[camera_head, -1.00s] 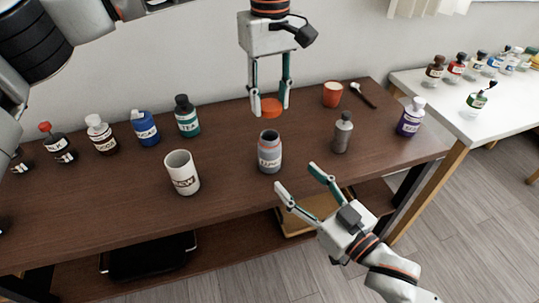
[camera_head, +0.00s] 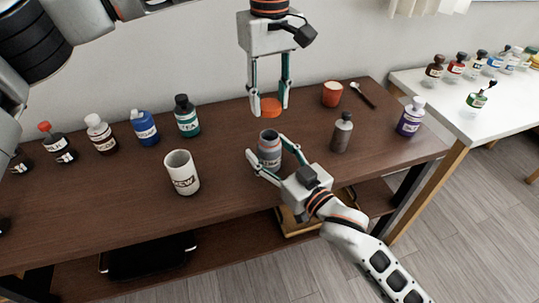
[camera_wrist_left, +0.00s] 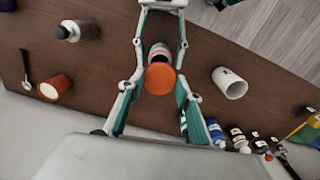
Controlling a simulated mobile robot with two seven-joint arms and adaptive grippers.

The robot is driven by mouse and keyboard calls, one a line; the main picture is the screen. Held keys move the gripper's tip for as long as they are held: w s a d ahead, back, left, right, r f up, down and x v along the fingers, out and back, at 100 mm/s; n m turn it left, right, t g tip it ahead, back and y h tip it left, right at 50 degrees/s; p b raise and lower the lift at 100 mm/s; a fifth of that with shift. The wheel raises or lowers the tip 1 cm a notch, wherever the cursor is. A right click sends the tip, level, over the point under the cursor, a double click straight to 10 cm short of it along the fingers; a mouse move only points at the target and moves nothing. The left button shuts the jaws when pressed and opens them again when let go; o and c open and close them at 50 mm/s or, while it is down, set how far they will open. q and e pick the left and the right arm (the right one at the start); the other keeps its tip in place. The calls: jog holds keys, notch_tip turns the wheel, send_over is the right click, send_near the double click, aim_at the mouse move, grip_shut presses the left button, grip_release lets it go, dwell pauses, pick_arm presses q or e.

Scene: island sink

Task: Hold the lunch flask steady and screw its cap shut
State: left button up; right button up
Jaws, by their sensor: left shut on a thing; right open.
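The lunch flask (camera_head: 269,146) is a grey, open-topped jar with a label and a reddish band, standing upright on the brown table. The orange cap (camera_head: 271,107) is held by my left gripper (camera_head: 270,105) above and slightly behind the flask mouth, apart from it. The left wrist view shows the cap (camera_wrist_left: 160,79) between the fingers, with part of the flask (camera_wrist_left: 158,53) beyond it. My right gripper (camera_head: 265,156) is open at the flask's near side, its fingers on either side of the body. I cannot tell whether they touch it.
A white mug (camera_head: 182,173) stands left of the flask and a grey bottle (camera_head: 342,133) right. Several bottles line the back left. A purple-labelled bottle (camera_head: 411,117) stands at the right end.

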aim_at(270, 117)
grip_shut()
pick_arm(q)
jog(key=shift+f, duration=2.5)
jog(key=shift+f, duration=0.1)
jog(key=shift+f, duration=0.8)
jog(key=shift+f, duration=0.55)
